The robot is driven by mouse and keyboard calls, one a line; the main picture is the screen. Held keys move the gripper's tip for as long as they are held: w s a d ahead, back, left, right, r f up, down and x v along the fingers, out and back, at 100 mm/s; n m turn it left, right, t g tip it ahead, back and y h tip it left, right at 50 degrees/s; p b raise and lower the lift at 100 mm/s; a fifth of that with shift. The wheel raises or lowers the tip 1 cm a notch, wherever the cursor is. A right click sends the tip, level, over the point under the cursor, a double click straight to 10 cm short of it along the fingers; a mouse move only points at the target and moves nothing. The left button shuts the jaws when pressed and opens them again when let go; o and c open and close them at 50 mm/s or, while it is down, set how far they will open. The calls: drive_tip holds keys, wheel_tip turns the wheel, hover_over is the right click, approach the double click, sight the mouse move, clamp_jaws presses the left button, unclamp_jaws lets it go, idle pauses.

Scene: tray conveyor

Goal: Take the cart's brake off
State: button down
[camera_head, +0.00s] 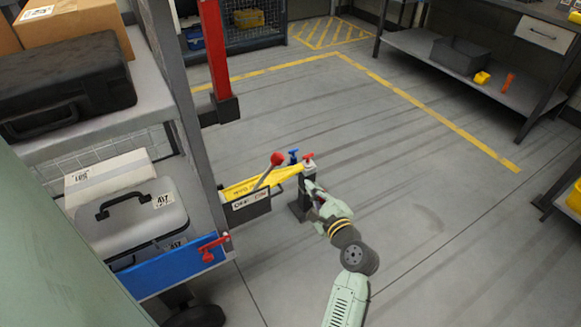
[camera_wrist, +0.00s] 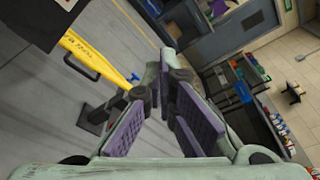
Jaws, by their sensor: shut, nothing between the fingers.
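The cart (camera_head: 150,131) stands at the left with its shelves loaded. At its right end a lever with a red ball knob (camera_head: 277,159) rises from a box with a white OFF/ON plate (camera_head: 247,199). The lever leans right, toward the ON side. My gripper (camera_head: 311,187) is right of the knob, apart from it, beside a dark post (camera_head: 299,208). In the wrist view my gripper (camera_wrist: 168,62) has its fingers together at the tips, with nothing between them. The red knob is not visible there.
A yellow lettered bar (camera_head: 262,181) lies behind the lever; it also shows in the wrist view (camera_wrist: 92,54). A blue handle (camera_head: 293,153) and a red handle (camera_head: 308,158) top fittings near my gripper. Another red handle (camera_head: 212,246) is on the cart's lower corner.

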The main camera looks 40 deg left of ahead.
drive_tip(key=w+a+r+p, duration=0.1)
drive_tip(key=w+a+p, duration=0.1)
drive_tip(key=a, duration=0.7)
drive_tip(key=shift+r+p, duration=0.25)
drive_tip(key=shift+p, duration=0.5)
drive_tip(key=shift+a, duration=0.1)
drive_tip(key=shift+r, duration=0.1)
